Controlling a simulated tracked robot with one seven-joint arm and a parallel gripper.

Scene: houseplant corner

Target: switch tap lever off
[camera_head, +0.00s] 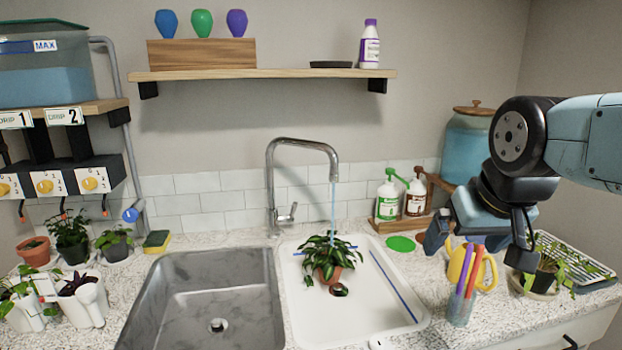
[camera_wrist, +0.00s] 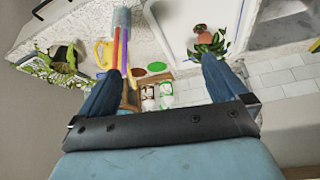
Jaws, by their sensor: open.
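The chrome tap (camera_head: 271,180) stands behind the sinks with its spout arching to the right. Its small lever (camera_head: 290,212) sticks out on the right side near the base and tilts upward. A thin blue stream of water (camera_head: 333,210) runs from the spout onto a potted plant (camera_head: 326,262) in the white basin. My gripper (camera_head: 480,245) is at the right above the counter, far from the tap lever. In the wrist view my gripper (camera_wrist: 160,90) is open, with nothing between its fingers. I cannot make out the lever in the wrist view.
A white soap bottle (camera_head: 388,200) and a brown one stand on a wooden tray between the tap and my gripper. A cup of pens (camera_head: 462,305) and a yellow watering can (camera_head: 485,268) are just below my gripper. The steel sink (camera_head: 215,300) is empty. A shelf (camera_head: 260,74) hangs above the tap.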

